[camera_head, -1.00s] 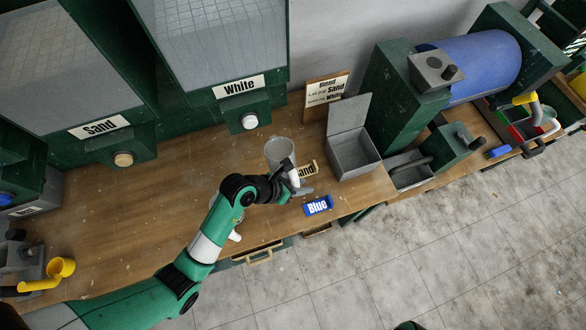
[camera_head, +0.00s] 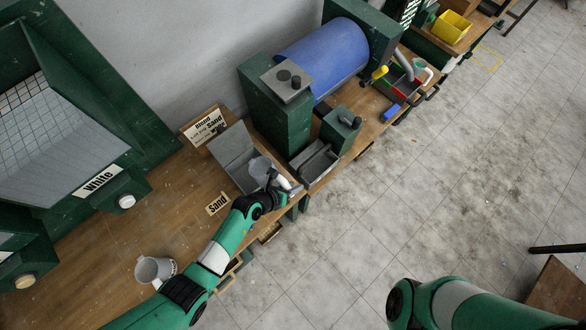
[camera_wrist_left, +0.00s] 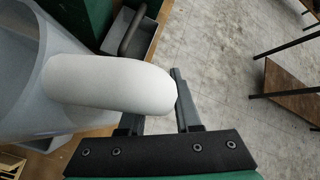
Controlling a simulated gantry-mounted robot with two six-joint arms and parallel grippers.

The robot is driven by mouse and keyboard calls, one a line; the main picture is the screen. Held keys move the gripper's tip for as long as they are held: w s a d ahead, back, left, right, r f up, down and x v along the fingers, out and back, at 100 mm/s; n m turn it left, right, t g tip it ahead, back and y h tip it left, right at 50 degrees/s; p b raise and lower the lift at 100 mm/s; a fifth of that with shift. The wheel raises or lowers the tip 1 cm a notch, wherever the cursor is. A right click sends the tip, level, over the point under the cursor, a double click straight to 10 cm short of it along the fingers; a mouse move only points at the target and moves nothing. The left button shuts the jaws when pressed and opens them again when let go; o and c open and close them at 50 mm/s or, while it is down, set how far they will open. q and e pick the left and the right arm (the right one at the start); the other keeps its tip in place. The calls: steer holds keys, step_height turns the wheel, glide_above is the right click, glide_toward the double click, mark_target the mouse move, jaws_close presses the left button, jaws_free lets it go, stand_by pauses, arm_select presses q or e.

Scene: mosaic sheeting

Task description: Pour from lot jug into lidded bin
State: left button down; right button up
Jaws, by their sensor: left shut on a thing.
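My left gripper (camera_head: 277,186) is shut on the white handle (camera_wrist_left: 110,84) of a grey jug, the lot jug (camera_head: 260,168). In the left wrist view the jug (camera_wrist_left: 18,75) fills the left side, with its handle between the fingers (camera_wrist_left: 160,112). The jug looks about upright; its contents do not show. The grey lidded bin (camera_head: 241,178) stands on the bench with its lid (camera_head: 231,146) raised at the back. In the head view the jug overlaps the bin's right part and hides some of it; its height above the bin is unclear. My right gripper is out of view.
A second jug (camera_head: 153,269) stands on the wooden bench (camera_head: 185,220) at lower left. A Sand card (camera_head: 217,204) lies near the bin and a Blend sign (camera_head: 205,127) stands behind it. A green machine with a blue drum (camera_head: 322,58) is at the right.

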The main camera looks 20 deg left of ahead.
arm_select(q)
steer(key=a+r+n+h+b, duration=0.1)
steer(key=h+b, duration=0.1)
steer(key=b, duration=0.2)
steer(key=r+n+h+b, duration=0.1)
steer(key=h+b, duration=0.2)
steer(key=b, duration=0.1)
steer(key=a+r+n+h+b, duration=0.1)
steer(key=n+h+b, duration=0.1)
steer(key=b, duration=0.2)
steer(key=shift+w+a+r+h, duration=0.25)
steer(key=shift+w+a+h, duration=0.05)
steer(key=shift+a, duration=0.05)
steer(key=shift+w+a+r+n+h, duration=0.2)
steer(key=shift+a+r+n+h, duration=0.55)
steer(key=shift+a+r, duration=0.2)
stand_by(2.8)
steer(key=shift+w+a+r+n+h+b, duration=0.2)
steer(key=shift+a+r+n+h+b, duration=0.15)
steer(key=shift+a+r+h+b, duration=0.35)
stand_by(2.0)
